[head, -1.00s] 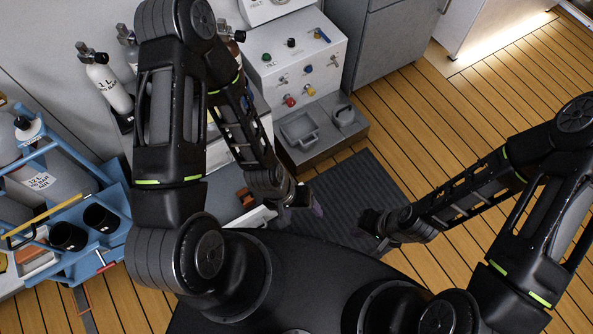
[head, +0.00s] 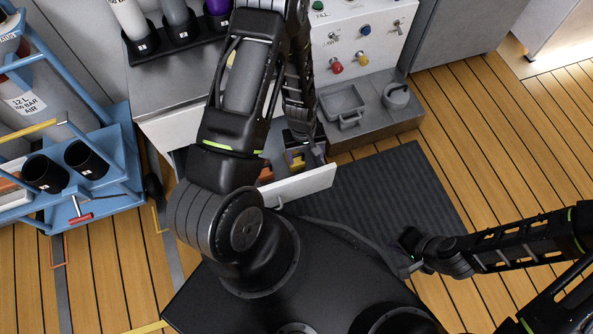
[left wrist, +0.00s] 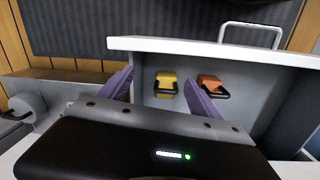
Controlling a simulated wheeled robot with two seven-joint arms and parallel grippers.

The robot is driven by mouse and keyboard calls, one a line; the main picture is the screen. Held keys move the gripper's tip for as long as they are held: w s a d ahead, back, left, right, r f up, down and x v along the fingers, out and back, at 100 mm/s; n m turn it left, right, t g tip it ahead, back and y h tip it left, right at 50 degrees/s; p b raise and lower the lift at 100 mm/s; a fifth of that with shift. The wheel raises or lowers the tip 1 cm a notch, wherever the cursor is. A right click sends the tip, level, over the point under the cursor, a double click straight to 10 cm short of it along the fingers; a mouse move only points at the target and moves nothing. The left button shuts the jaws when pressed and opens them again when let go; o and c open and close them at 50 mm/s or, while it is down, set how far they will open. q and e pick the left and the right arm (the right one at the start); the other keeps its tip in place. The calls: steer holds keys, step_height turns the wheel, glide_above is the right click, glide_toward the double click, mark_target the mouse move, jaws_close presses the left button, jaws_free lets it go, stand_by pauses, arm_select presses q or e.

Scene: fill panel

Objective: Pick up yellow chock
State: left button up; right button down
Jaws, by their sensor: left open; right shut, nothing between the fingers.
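The yellow chock (left wrist: 166,84) lies in an open drawer (left wrist: 250,50), seen between my left gripper's fingers in the left wrist view. In the head view the yellow chock (head: 297,160) shows beside my left arm, inside the drawer (head: 305,186). My left gripper (left wrist: 158,95) is open, with its two purple fingers apart and above the drawer; nothing is between them in contact. In the head view it (head: 312,150) is partly hidden by its own arm. My right gripper (head: 408,262) is shut and empty over the dark mat's front area.
An orange chock (left wrist: 211,84) lies right of the yellow one, and also shows in the head view (head: 265,175). A grey tray (head: 343,104) sits on the low step. A blue cylinder cart (head: 125,150) stands left. The dark mat (head: 400,185) is clear.

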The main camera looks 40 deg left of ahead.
arm_select(q)
steer(key=n+b, duration=0.2)
steer(key=b, duration=0.2)
glide_above(296, 159)
steer(key=shift+y, duration=0.4)
step_height(296, 159, down, 6)
steer(key=shift+r, duration=0.1)
steer(key=shift+a, duration=0.2)
steer(key=shift+r, duration=0.1)
arm_select(e)
step_height(296, 159, down, 6)
steer(key=shift+w+d+f, duration=0.2)
steer(key=shift+w+f, duration=0.05)
steer(key=shift+w, duration=0.05)
arm_select(q)
steer(key=shift+f+b, duration=0.45)
steer(key=shift+f, duration=0.9)
arm_select(e)
steer(key=shift+f, duration=0.65)
